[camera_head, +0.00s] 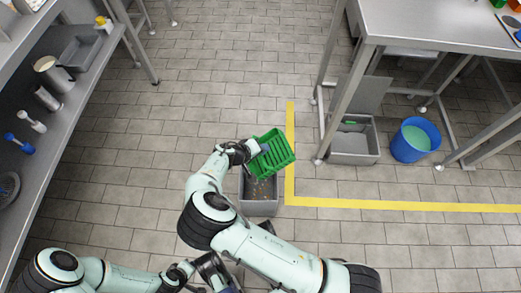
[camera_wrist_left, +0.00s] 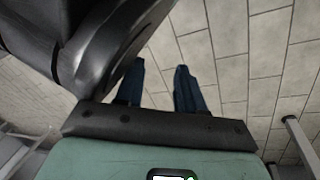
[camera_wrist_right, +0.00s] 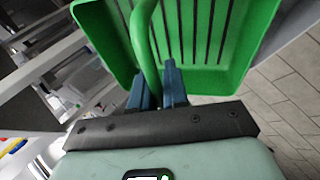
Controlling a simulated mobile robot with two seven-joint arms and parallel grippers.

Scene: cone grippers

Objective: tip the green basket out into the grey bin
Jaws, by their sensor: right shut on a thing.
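The green basket (camera_head: 275,154) hangs tilted over the far end of the grey bin (camera_head: 259,208), which stands on the floor. My right gripper (camera_head: 259,149) is shut on the basket's handle, and its blue fingers (camera_wrist_right: 160,86) pinch the green handle in the right wrist view. The basket's slatted inside (camera_wrist_right: 205,30) shows no loose things in the part visible there. Small brownish bits show inside the bin, partly hidden by my arm and the basket. My left gripper (camera_wrist_left: 160,88) is open and empty, with bare floor beyond its fingers.
Yellow floor tape (camera_head: 290,150) runs just right of the bin. A grey lidded container (camera_head: 353,145) and a blue bucket (camera_head: 412,140) stand by the right table. A metal shelf (camera_head: 85,75) with containers runs along the left. The floor behind the basket is clear.

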